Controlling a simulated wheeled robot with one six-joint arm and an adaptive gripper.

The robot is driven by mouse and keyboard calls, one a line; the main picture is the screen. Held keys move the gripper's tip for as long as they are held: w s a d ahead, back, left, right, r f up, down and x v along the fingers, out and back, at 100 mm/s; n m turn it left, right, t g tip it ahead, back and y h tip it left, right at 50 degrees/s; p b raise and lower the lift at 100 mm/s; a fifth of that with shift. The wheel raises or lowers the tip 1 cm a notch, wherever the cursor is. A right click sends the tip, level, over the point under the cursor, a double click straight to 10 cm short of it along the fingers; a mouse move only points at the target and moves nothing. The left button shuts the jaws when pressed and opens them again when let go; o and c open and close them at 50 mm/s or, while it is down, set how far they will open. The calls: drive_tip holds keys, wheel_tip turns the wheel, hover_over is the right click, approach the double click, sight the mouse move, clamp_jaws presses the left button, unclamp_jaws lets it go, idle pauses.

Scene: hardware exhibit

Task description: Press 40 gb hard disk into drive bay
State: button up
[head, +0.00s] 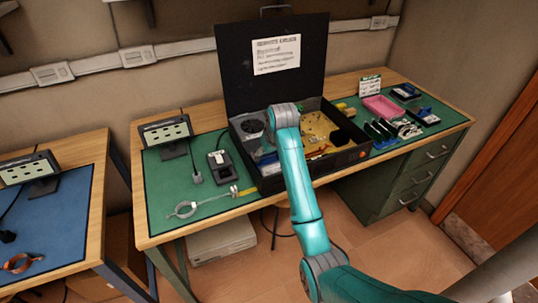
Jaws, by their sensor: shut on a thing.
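An open black computer case (361,156) stands on the green mat, its lid upright at the back. Inside it are a gold-coloured board (318,127), a grey unit with a round dark fan (252,127) and red and yellow cables (318,151). My teal arm reaches over the case and covers its middle. My gripper is hidden behind the arm, so its jaws do not show. The 40 GB hard disk cannot be made out for sure. The drive bay cannot be told apart; a small bluish part (268,163) shows at the case's front left, beside my arm.
On the mat left of the case are a display stand (166,131), a dark device (220,165) and a wrist strap (184,209). To the right are a pink tray (381,106), dark cards and cables (408,128). The raised lid (235,65) bounds the back.

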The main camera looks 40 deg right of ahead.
drive_tip(key=shift+f, duration=1.15)
idle(1.9)
drive_tip(key=o, duration=0.8)
drive_tip(key=shift+c, duration=0.2)
drive_tip(key=shift+f, duration=0.1)
drive_tip(key=shift+r, duration=0.7)
idle(0.3)
drive_tip(key=shift+r, duration=3)
